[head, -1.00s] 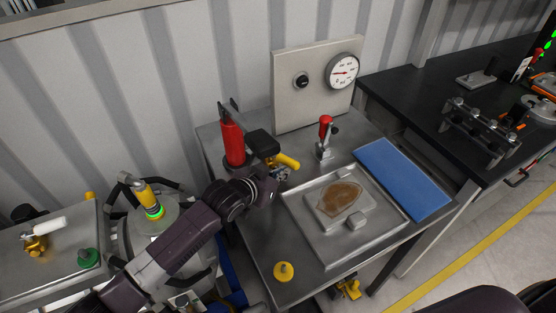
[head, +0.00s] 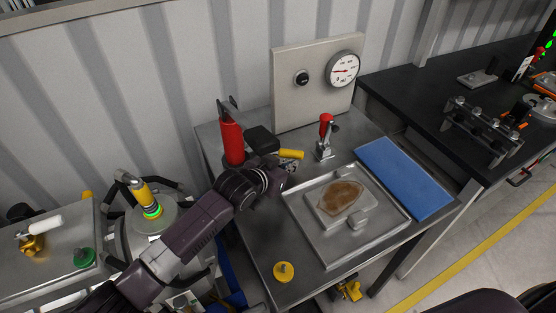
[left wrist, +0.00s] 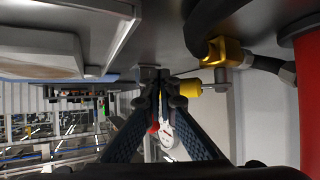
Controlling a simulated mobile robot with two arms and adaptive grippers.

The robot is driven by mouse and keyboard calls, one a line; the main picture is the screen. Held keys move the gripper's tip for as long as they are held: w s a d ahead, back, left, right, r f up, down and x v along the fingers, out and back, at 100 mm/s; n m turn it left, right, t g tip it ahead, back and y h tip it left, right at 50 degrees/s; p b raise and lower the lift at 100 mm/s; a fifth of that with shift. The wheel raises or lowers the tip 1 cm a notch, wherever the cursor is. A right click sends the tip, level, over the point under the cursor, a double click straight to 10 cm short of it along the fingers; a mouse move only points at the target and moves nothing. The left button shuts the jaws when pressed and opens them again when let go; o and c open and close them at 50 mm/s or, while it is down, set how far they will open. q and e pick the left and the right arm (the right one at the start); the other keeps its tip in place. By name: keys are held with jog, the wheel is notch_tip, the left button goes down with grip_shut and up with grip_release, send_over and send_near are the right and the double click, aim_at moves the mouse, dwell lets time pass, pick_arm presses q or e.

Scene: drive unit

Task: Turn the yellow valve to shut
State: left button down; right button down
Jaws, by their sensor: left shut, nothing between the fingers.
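The yellow valve handle (head: 291,154) sticks out to the right from behind my left gripper, near the red cylinder. In the left wrist view the yellow handle (left wrist: 188,88) lies just right of the fingertips, with the brass valve body (left wrist: 220,52) behind it. My left gripper (head: 289,169) is shut and empty, its fingertips close beside the handle; I cannot tell if they touch it. It also shows in the left wrist view (left wrist: 163,76). In the head view my wrist hides the valve body. My right gripper is not in view.
A red cylinder (head: 231,140) stands behind the valve. A red-handled toggle clamp (head: 324,138) is to its right. A metal tray (head: 375,232) with a brown-stained block, a blue mat (head: 404,178) and a yellow knob (head: 284,271) lie on the steel table. A gauge panel (head: 310,95) stands at the back.

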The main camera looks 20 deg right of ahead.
aim_at(294, 157)
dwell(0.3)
pick_arm(q)
jog(key=shift+w+d+b, duration=0.35)
jog(key=shift+b, duration=0.05)
jog(key=shift+w+d, duration=0.3)
jog(key=shift+w+d+f+b, duration=0.15)
jog(key=shift+w+b, duration=0.2)
jog(key=shift+b, duration=0.3)
jog(key=shift+w+d, duration=0.25)
jog(key=shift+w, duration=0.1)
